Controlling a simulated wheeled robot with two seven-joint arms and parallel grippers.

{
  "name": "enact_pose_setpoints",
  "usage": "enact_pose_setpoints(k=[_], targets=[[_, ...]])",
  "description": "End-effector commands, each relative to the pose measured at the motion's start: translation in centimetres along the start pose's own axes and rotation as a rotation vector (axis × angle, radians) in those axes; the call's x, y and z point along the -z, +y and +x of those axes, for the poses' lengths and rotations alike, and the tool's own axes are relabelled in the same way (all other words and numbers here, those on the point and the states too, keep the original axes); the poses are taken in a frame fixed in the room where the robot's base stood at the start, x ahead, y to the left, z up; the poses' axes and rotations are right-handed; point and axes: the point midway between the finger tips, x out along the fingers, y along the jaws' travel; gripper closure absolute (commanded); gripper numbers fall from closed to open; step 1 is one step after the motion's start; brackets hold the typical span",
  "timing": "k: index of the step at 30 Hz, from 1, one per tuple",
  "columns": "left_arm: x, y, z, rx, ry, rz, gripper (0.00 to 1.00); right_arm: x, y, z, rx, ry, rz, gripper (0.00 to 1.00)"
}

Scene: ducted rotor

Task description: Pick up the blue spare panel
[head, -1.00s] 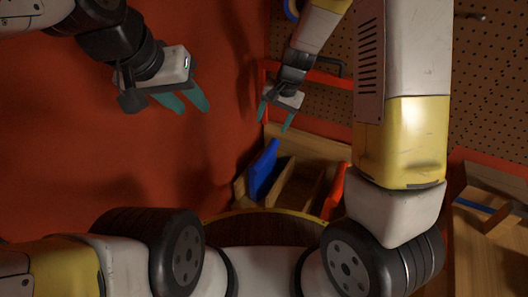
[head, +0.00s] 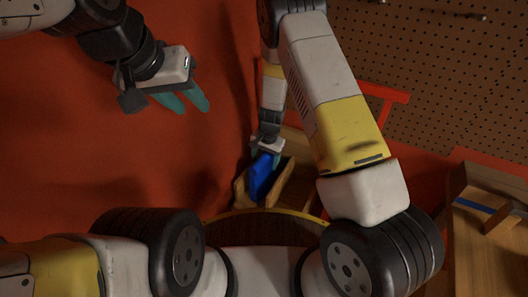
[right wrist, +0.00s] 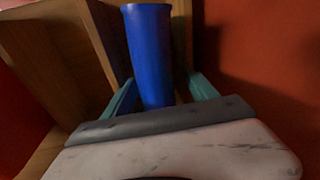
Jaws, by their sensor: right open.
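The blue spare panel (head: 262,177) stands tilted in a wooden rack (head: 283,185) at the middle of the head view. In the right wrist view the blue panel (right wrist: 149,55) rises between the two teal fingers of my right gripper (right wrist: 163,92). The fingers are open, one on each side of it, with a gap visible on the right side. In the head view my right gripper (head: 265,155) is at the panel's top end, its fingers partly hidden. My left gripper (head: 183,101) is open and empty at the upper left, away from the rack.
Wooden rack walls (right wrist: 60,50) stand close on the left of the right gripper. A wooden tray with a blue strip (head: 478,207) sits at the right. A perforated board (head: 440,80) and a red frame (head: 385,95) stand behind. The red surface on the left is bare.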

Motion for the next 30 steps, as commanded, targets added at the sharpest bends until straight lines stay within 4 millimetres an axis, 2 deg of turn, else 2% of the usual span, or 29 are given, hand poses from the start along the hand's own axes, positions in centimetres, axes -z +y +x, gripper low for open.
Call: enact_pose_setpoints(k=[4, 11, 21, 30], targets=[[0.0, 0.0, 0.0, 0.0, 0.0, 0.0, 0.64, 0.03, -0.08, 1.34, 0.001, 0.0, -0.002, 0.33], [0.0, 0.0, 0.0, 0.0, 0.0, 0.0, 0.64, 0.04, -0.09, 1.45, 0.001, 0.001, -0.002, 0.33], [0.0, 0.0, 0.0, 0.0, 0.0, 0.0, 0.64, 0.04, -0.09, 1.42, 0.002, 0.001, -0.002, 0.98], [0.0, 0.0, 0.0, 0.0, 0.0, 0.0, 0.64, 0.09, -0.15, 1.32, 0.002, 0.002, -0.002, 1.0]])
